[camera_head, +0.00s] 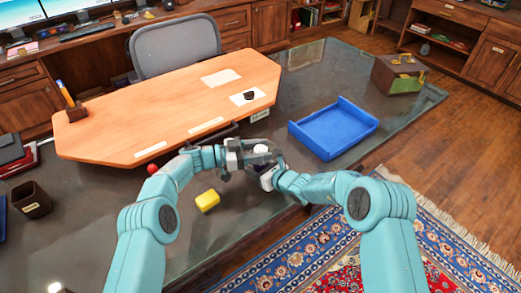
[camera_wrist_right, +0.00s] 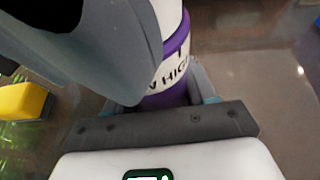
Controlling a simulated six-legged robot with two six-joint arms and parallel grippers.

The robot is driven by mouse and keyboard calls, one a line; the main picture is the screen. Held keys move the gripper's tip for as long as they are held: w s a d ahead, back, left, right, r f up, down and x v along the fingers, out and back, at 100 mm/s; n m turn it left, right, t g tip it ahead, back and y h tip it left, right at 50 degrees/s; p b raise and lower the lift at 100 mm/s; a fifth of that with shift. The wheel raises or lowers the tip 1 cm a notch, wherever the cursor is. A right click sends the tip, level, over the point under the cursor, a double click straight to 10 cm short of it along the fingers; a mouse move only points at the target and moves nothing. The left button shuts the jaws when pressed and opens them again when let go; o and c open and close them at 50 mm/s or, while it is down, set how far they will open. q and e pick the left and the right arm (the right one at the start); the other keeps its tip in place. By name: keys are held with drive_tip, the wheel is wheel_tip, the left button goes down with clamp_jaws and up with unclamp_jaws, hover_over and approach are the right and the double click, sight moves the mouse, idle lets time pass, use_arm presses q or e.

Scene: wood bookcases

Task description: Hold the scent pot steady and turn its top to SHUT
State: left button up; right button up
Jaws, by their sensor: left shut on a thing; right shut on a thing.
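The scent pot (camera_head: 261,149) is small in the head view, a white top showing between my two grippers. My left gripper (camera_head: 250,155) is shut on the pot from the left in the head view. A large grey part blocks the pot's left side in the right wrist view. The word SHUT is not visible.
A yellow block (camera_head: 207,201) lies on the glass table left of the grippers, and a red ball (camera_head: 152,169) lies by my left arm. A blue tray (camera_head: 333,128) is to the right. An orange wood board (camera_head: 170,105) is behind the grippers. A dark bin (camera_head: 32,199) stands far left.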

use_arm(q)
drive_tip(key=shift+r, duration=0.1)
drive_tip(key=o, duration=0.7)
drive_tip(key=a, duration=0.2)
drive_tip(key=s+a, duration=0.1)
drive_tip(key=a, duration=0.4)
drive_tip(key=shift+s+a, duration=0.15)
drive_tip(key=shift+s, duration=0.1)
